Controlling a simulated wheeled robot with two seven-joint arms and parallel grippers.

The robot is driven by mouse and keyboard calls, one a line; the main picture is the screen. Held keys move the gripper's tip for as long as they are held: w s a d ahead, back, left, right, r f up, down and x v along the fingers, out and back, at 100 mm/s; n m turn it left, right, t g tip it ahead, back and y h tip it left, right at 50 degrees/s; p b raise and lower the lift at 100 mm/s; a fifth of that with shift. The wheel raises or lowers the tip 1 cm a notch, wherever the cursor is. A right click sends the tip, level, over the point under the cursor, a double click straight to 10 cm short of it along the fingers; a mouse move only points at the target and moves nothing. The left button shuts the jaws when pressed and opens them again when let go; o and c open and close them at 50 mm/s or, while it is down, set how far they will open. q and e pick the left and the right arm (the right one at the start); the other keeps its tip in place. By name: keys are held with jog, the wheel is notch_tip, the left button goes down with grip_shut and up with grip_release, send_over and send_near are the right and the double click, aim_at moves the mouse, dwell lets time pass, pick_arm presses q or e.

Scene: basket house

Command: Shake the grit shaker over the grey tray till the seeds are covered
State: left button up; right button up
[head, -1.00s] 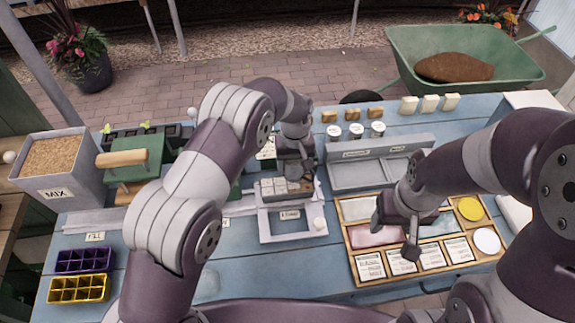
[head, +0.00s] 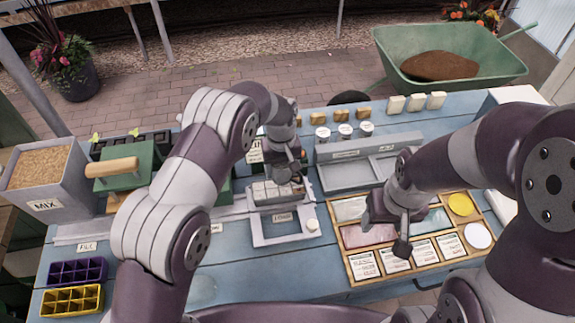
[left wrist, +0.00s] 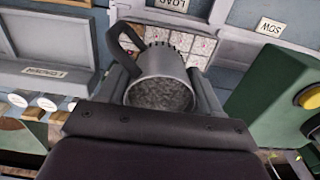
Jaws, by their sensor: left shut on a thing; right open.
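My left gripper (head: 288,170) is shut on the grit shaker, above the grey tray (head: 262,196). In the left wrist view the shaker (left wrist: 160,92) is a dark metal cup with a side handle, held between the two fingers (left wrist: 164,78), with grey grit inside. Past its rim, the tray's cells (left wrist: 196,44) show whitish with pink specks. I cannot tell how much grit lies on the seeds. In the head view the gripper largely hides the shaker. My right gripper (head: 388,230) is open and empty over the wooden packet tray.
The wooden tray (head: 352,283) with seed packets is at right. A grey two-bay holder (head: 345,178) and several white-lidded jars (head: 344,131) stand behind. A MIX box (head: 45,190), green press (head: 125,172) and purple and yellow cell trays (head: 75,285) are at left. The front middle is clear.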

pick_arm(q)
jog(key=d, duration=0.2)
jog(key=w+d+b, duration=0.1)
jog(key=d, duration=0.2)
jog(key=shift+f, duration=0.1)
jog(key=shift+s+a+r+p, duration=0.1)
jog(key=shift+a+p, duration=0.1)
jog(key=shift+a, duration=0.4)
jog(key=shift+s+a+r+p, duration=0.1)
jog(key=shift+a+p, duration=0.1)
jog(key=shift+a, duration=0.4)
jog(key=shift+s+a, duration=0.1)
jog(key=shift+a, duration=0.25)
jog(key=shift+w+d, duration=0.25)
jog(key=shift+d, duration=0.9)
jog(key=shift+a+f+b, duration=0.1)
jog(key=shift+a+b, duration=0.05)
jog(key=shift+b, duration=0.15)
jog(key=d, duration=0.2)
jog(key=shift+w+d, duration=0.2)
jog(key=shift+d, duration=0.2)
jog(key=p, duration=0.3)
jog(key=shift+a, duration=0.4)
jog(key=shift+s+a, duration=0.1)
jog(key=shift+r, duration=0.2)
notch_tip(320, 180, up, 6)
jog(key=p, duration=0.3)
jog(key=shift+f+p, duration=0.2)
jog(key=shift+p, duration=0.15)
